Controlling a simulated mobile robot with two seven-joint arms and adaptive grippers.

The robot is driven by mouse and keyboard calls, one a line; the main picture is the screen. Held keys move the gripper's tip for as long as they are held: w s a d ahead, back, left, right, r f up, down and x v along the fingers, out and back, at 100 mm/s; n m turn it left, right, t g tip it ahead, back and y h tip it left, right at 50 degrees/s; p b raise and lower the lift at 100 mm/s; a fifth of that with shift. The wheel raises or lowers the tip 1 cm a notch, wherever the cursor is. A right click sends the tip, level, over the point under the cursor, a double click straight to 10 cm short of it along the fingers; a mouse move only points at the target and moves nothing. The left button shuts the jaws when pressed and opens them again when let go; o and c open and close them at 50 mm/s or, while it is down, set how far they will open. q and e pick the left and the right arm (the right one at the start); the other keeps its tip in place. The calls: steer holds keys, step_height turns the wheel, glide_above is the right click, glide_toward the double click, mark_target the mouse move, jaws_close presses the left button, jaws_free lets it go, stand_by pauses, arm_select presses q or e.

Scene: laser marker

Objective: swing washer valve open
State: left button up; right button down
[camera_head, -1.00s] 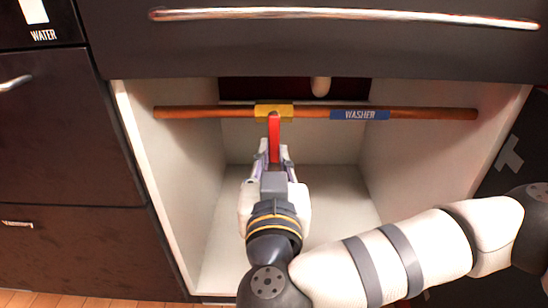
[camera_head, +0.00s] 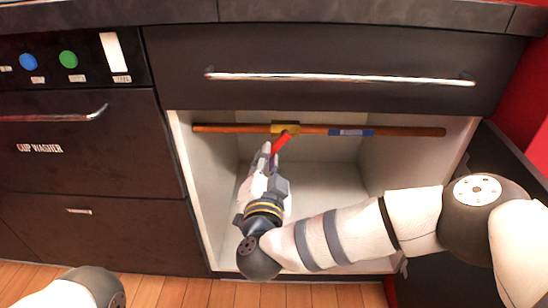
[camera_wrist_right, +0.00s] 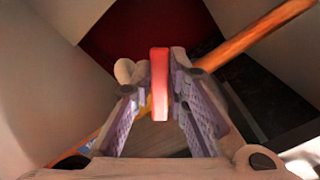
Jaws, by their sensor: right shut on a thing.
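The washer valve has a yellow body (camera_head: 285,128) on a copper pipe (camera_head: 230,128) that runs across the open cabinet. A blue label (camera_head: 351,132), marked WASHER in the earlier frame, is on the pipe to its right. The red valve handle (camera_head: 281,142) slants down and to the left from the body. My right gripper (camera_head: 270,153) is shut on the handle's lower end. In the right wrist view the red handle (camera_wrist_right: 160,82) stands between the two fingers. My left gripper is not in view.
The cabinet's pale side wall (camera_head: 200,185) stands close to the left of my right gripper. A drawer with a long metal handle (camera_head: 340,78) is above the opening. A dark open door (camera_head: 500,160) is at the right.

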steer(key=shift+a+r+m+p, duration=0.35)
steer(key=shift+r+m+p, duration=0.25)
steer(key=shift+m, duration=1.05)
steer(key=shift+a+r+m+p, duration=0.4)
steer(key=shift+r+m, duration=0.45)
steer(key=shift+m, duration=0.75)
steer(key=shift+a+r+m+p, duration=0.4)
steer(key=shift+r+m, duration=0.3)
steer(key=shift+m, duration=0.95)
steer(key=c, duration=1.6)
jaws_free()
steer(key=shift+o, duration=0.2)
steer(key=shift+s, duration=0.1)
steer(key=s, duration=1.2)
